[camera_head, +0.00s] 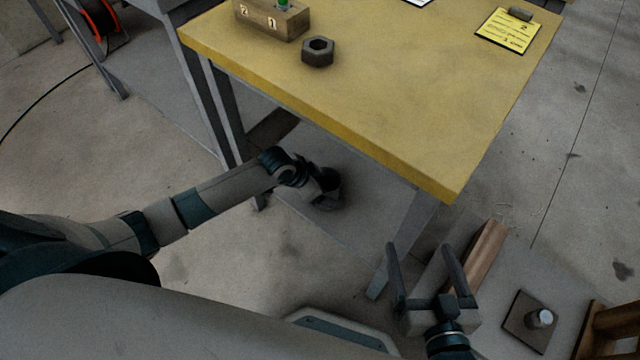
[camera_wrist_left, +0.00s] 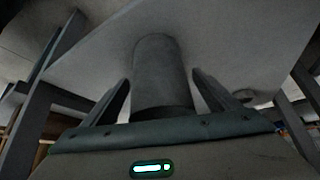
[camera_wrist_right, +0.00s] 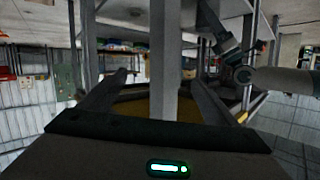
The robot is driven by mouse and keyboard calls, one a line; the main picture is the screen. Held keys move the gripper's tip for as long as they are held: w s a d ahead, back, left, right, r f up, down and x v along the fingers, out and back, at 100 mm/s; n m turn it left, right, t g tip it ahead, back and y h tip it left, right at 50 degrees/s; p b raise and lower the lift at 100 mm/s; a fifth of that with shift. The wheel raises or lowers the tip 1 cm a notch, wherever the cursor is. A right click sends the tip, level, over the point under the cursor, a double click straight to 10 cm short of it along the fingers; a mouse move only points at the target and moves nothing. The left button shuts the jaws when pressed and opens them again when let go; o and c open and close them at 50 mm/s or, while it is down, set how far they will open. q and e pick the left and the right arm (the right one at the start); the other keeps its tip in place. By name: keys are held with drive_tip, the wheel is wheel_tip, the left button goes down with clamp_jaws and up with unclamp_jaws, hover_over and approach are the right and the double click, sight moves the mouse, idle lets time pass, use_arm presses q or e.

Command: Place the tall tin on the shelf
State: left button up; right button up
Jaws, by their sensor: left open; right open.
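The tall tin (camera_wrist_left: 160,75) is a plain grey cylinder that stands between the open fingers of my left gripper (camera_wrist_left: 160,95) in the left wrist view. In the head view my left gripper (camera_head: 325,182) reaches under the yellow-topped table, and the tin shows there only as a dark shape (camera_head: 329,178). The tin appears to rest on the grey lower shelf (camera_head: 375,220); its contact with the shelf is hidden by the gripper. My right gripper (camera_head: 420,247) is open and empty, beside the table's near right corner.
The yellow tabletop (camera_head: 390,100) holds a hex nut (camera_head: 318,51), a numbered wooden block (camera_head: 272,20) and a yellow clipboard (camera_head: 508,32). Table legs (camera_head: 405,240) border the shelf. At lower right are a square plate with a peg (camera_head: 522,325) and wooden pieces (camera_head: 483,256).

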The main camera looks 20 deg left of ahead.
use_arm(q)
drive_tip(key=shift+s+a+r, duration=0.1)
drive_tip(key=shift+r, duration=0.3)
drive_tip(key=p+v, duration=0.3)
drive_tip(key=v, duration=0.8)
drive_tip(key=shift+r, duration=0.2)
use_arm(e)
drive_tip(key=s+d+f+g+h, duration=0.2)
drive_tip(key=s+d+f+g, duration=0.1)
drive_tip(key=s+f+g, duration=0.2)
drive_tip(key=shift+s+d+f+g, duration=0.35)
drive_tip(key=shift+f+g, duration=0.15)
drive_tip(key=shift+f, duration=0.85)
use_arm(q)
drive_tip(key=s+d+n+t+h, duration=0.1)
drive_tip(key=s+d+n+t, duration=0.15)
drive_tip(key=s+d, duration=1)
drive_tip(key=s+a+r+n+y, duration=0.2)
drive_tip(key=s+a, duration=0.3)
drive_tip(key=s, duration=0.3)
drive_tip(key=shift+s+r+n, duration=0.15)
drive_tip(key=shift+s+n, duration=0.2)
drive_tip(key=shift+n, duration=0.4)
